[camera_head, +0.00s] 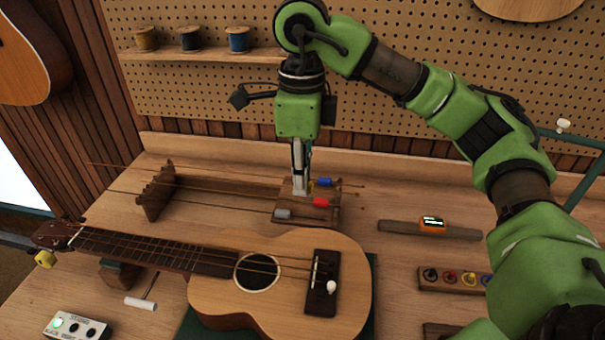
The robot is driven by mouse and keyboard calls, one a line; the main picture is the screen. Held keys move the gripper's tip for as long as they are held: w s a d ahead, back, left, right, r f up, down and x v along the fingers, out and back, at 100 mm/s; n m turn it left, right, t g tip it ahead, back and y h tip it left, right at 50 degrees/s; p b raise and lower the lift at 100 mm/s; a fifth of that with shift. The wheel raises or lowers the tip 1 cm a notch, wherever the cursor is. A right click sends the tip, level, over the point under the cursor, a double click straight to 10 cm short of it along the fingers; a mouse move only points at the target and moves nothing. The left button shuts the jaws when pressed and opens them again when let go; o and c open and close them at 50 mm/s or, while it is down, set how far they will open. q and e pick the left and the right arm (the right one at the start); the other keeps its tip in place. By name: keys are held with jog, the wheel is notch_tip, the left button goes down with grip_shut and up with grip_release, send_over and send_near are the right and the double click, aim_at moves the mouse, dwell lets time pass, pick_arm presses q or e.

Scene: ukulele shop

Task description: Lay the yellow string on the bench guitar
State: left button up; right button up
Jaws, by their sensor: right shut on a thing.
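The bench guitar (215,300) lies face up on the bench, its neck pointing left and its dark bridge (322,285) at the right end of the body. Strings run along its neck. My right gripper (300,190) points down at the wooden string rack behind the guitar. It is shut on the yellow string, whose yellow tag (311,184) shows only as a sliver beside the fingers. My left gripper is not in view.
A notched wooden stand (157,192) supports the strings at left. An orange tuner (432,224) on a dark bar and a strip of coloured pegs (455,280) are at right.

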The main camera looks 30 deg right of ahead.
jog(key=shift+s+a+r+p, duration=0.15)
jog(key=shift+s+r+p, duration=0.2)
jog(key=shift+r, duration=0.15)
jog(key=shift+w+r+p, duration=0.1)
jog(key=shift+r+p, duration=1.85)
jog(key=shift+r, duration=0.2)
